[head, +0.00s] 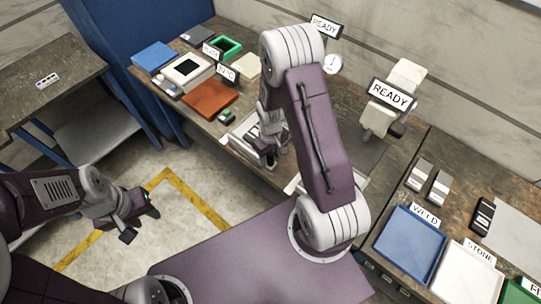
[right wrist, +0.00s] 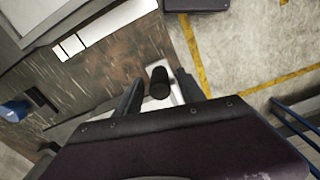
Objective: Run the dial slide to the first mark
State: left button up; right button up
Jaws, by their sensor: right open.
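A black cylindrical knob (right wrist: 160,84) stands between the two dark fingers of my right gripper (right wrist: 157,92) in the right wrist view. The fingers are apart, and I cannot tell whether either touches it. A pale strip (right wrist: 110,24) with dark dividing lines lies beyond the knob; I cannot tell if these are the slide's marks. In the head view my right gripper (head: 267,152) is low over a pale fixture (head: 238,138) on the bench, and the arm hides part of it. A round white dial (head: 333,64) shows behind the arm. My left gripper (head: 138,218) is open and empty above the floor.
The bench holds a blue tray (head: 153,57), a brown-red pad (head: 210,99) and a green-rimmed tray (head: 227,47) left of the fixture. A white microscope-like device (head: 393,97) with a READY sign stands right. Labelled trays, including a blue one (head: 408,245), lie at far right.

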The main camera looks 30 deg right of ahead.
jog(key=shift+w, duration=0.15)
grip_shut()
dwell(1.1)
